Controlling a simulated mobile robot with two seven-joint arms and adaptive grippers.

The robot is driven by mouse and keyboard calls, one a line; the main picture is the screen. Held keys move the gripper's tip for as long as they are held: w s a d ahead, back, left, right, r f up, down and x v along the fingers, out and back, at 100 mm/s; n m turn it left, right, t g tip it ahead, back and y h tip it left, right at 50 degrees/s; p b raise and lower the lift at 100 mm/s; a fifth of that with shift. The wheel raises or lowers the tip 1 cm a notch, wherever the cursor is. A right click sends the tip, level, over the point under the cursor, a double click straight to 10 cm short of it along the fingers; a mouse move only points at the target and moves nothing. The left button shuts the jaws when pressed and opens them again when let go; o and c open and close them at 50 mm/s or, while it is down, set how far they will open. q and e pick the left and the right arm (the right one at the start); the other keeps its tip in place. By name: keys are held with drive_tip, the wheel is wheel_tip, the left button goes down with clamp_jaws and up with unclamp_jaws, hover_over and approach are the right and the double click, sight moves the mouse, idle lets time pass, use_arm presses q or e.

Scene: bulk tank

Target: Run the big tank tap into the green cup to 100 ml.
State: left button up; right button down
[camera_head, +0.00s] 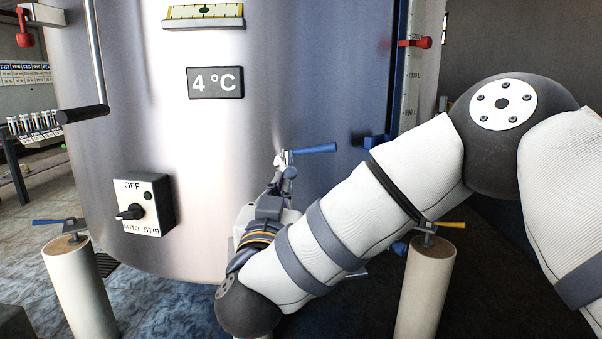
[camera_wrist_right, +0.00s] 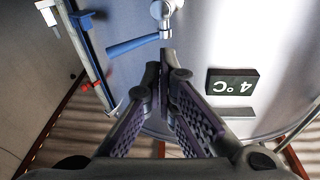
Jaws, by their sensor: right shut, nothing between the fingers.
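The big steel tank (camera_head: 310,75) fills the middle of the head view. Its tap has a blue lever (camera_head: 315,148) pointing right, which also shows in the wrist view (camera_wrist_right: 130,46) beside the metal tap body (camera_wrist_right: 163,10). My right gripper (camera_head: 285,180) is just below the tap, partly hidden by my own forearm. In the wrist view its fingertips (camera_wrist_right: 160,70) are together with nothing between them, close to the lever's inner end; I cannot tell whether they touch it. The green cup does not show. My left gripper is not in view.
A pale post (camera_head: 78,285) with a blue-handled valve stands at left, another post (camera_head: 425,288) with a yellow handle at right. The tank carries a switch box (camera_head: 144,205), a 4 °C sign (camera_head: 215,82) and a level gauge (camera_head: 411,75). A rack of bottles (camera_head: 33,122) stands far left.

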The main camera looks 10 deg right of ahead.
sight(319, 151)
drive_tip(key=s+d+g+h, duration=0.1)
drive_tip(key=s+d+h, duration=0.1)
drive_tip(key=s+h, duration=0.15)
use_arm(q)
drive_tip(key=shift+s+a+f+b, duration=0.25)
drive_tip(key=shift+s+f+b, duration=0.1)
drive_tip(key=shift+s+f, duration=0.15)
use_arm(e)
drive_tip(key=shift+m+y, duration=0.25)
drive_tip(key=shift+m, duration=0.15)
drive_tip(key=x, duration=1.4)
drive_tip(key=shift+s+d, duration=0.1)
drive_tip(key=shift+d, duration=0.1)
